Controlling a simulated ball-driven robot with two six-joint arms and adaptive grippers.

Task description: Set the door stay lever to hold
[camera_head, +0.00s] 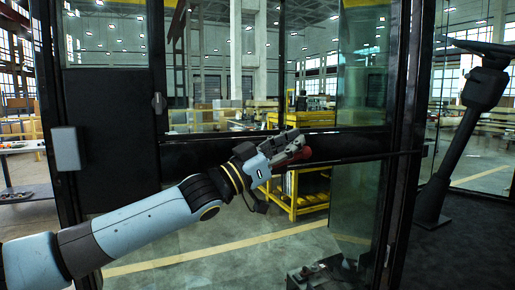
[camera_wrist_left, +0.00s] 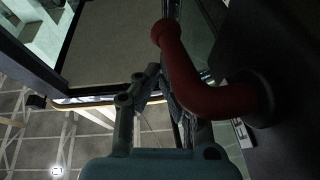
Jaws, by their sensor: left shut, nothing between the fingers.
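The red door stay lever (camera_wrist_left: 195,85) shows large in the left wrist view. Its bent arm runs from a dark round hub (camera_wrist_left: 262,98) at the right to a rounded knob at the upper left. In the head view a small red part of the lever (camera_head: 304,154) shows at my left gripper (camera_head: 302,140), beside the dark door rail. In the left wrist view my left gripper (camera_wrist_left: 160,80) is shut and empty, its fingers just left of the lever's arm. I cannot tell whether they touch it. My right gripper is not in view.
The dark glazed door frame (camera_head: 350,143) crosses behind the gripper. A grey box (camera_head: 65,148) is on the left post. A dark pedestal (camera_head: 465,130) stands at right. A yellow cart (camera_head: 300,190) is beyond the glass. A small pale label (camera_wrist_left: 242,132) lies below the hub.

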